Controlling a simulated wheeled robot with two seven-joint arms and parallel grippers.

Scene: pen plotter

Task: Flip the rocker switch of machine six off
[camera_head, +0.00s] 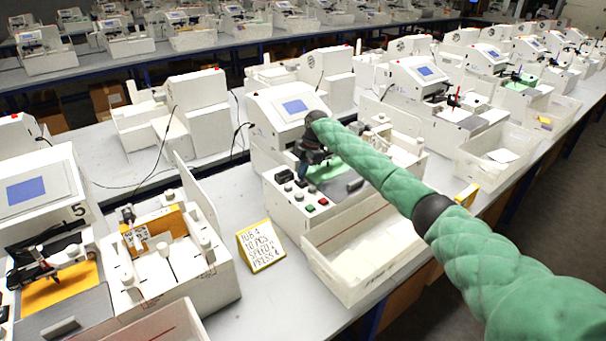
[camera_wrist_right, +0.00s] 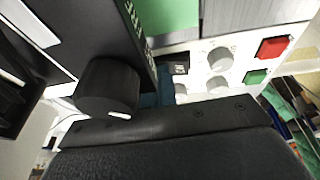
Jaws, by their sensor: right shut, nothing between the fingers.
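The middle machine (camera_head: 287,105) has a tilted blue screen and a white front panel (camera_head: 285,205); I cannot read a number on it. Small dark controls, a red button (camera_head: 310,208) and a green button (camera_head: 322,201) sit on that panel. My right gripper (camera_head: 312,154) is shut and empty over the panel's back part, by the green sheet. In the right wrist view a small black switch (camera_wrist_right: 180,65), likely the rocker, sits beside white knobs (camera_wrist_right: 218,58); which way it is tipped is unclear. The fingertips are mostly hidden there. My left gripper is not in view.
A white open bin (camera_head: 365,250) stands before the machine, and a yellow-framed job card (camera_head: 262,246) stands to its left. More machines line the bench to the right. A black knob (camera_wrist_right: 108,88) is close in the wrist view.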

